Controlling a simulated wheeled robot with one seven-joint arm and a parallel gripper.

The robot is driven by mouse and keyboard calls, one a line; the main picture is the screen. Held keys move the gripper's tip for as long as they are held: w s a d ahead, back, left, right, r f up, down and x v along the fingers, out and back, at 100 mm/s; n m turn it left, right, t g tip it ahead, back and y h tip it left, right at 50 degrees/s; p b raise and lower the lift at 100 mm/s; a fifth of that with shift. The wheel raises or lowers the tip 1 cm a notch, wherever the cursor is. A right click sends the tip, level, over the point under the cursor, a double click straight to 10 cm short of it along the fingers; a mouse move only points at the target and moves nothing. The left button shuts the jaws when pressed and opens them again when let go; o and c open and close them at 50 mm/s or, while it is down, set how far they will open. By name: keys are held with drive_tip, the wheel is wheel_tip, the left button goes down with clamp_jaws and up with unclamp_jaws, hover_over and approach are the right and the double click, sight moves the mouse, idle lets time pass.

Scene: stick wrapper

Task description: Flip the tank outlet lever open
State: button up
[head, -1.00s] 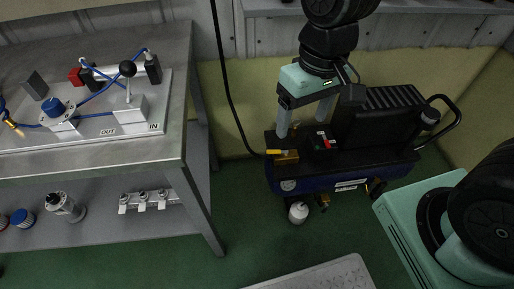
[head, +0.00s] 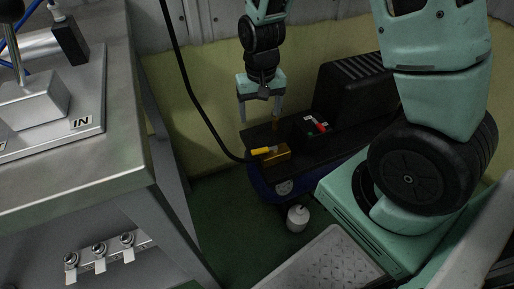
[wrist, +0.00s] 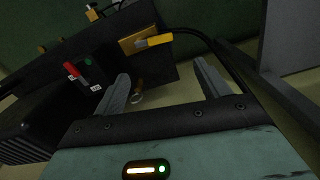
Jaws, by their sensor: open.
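The compressor (head: 345,100) is a black and blue unit on the floor by the wall. A yellow lever (head: 262,150) sits on a brass block (head: 278,157) at its near left end, where a black hose meets it. The lever also shows in the wrist view (wrist: 154,41), ahead of the fingers. A brass ring fitting (wrist: 137,93) shows between the fingers in the wrist view.
The black hose (head: 190,90) hangs down the wall left of my gripper. A metal workbench (head: 120,178) stands at the left.

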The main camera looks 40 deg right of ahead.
sight(261, 152)
wheel_tip(261, 152, down, 14)
drive_tip(key=b, duration=0.5)
drive_tip(key=shift+f, duration=0.2)
drive_tip(key=c, duration=1.4)
drive_tip(key=shift+s+r+n+p, duration=0.25)
drive_tip(key=shift+n+p, duration=0.25)
drive_tip(key=shift+p, duration=0.45)
drive_tip(key=shift+s+a+n+p, duration=0.1)
drive_tip(key=shift+s+n+p, duration=0.05)
drive_tip(key=shift+n+p, duration=0.2)
drive_tip(key=shift+f, duration=0.2)
drive_tip(key=o, duration=1.4)
